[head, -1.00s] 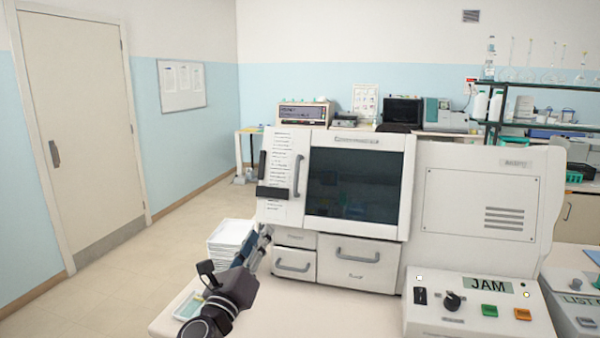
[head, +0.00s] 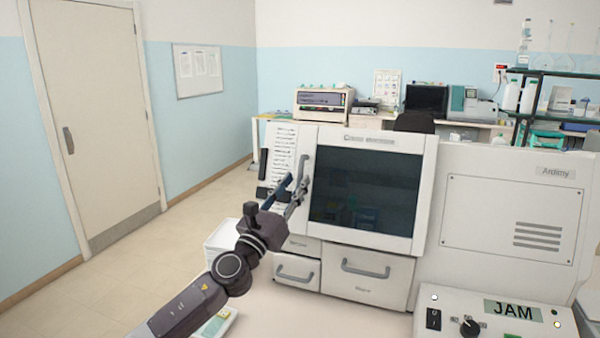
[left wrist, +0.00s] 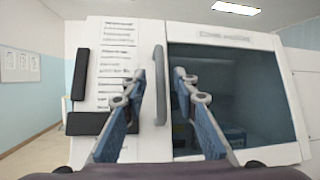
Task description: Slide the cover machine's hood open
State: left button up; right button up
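The cover machine (head: 430,143) is a white cabinet on the bench. Its hood (head: 375,246) has a large dark window (head: 365,185) and a grey vertical handle (head: 304,165) on its left side. The hood looks closed. My left gripper (head: 298,186) is in front of the handle, partly covering its lower part. In the left wrist view the two fingers of the gripper (left wrist: 160,75) are apart, with the handle (left wrist: 159,88) showing between them. I cannot tell whether either finger touches it. My right gripper is in neither view.
Below the hood are drawers with grey handles (head: 365,268). A control panel marked JAM (head: 512,310) stands at the lower right. A white tray (head: 222,322) lies under my left arm. A dark bar (left wrist: 87,124) sticks out left of the handle.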

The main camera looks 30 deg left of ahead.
aim_at(298, 179)
pick_arm(q)
jog(key=shift+p+x, duration=0.35)
jog(key=shift+x, duration=1.3)
jog(key=shift+w+f, duration=0.1)
jog(key=shift+f, duration=0.05)
jog(key=shift+c, duration=0.5)
grip_shut()
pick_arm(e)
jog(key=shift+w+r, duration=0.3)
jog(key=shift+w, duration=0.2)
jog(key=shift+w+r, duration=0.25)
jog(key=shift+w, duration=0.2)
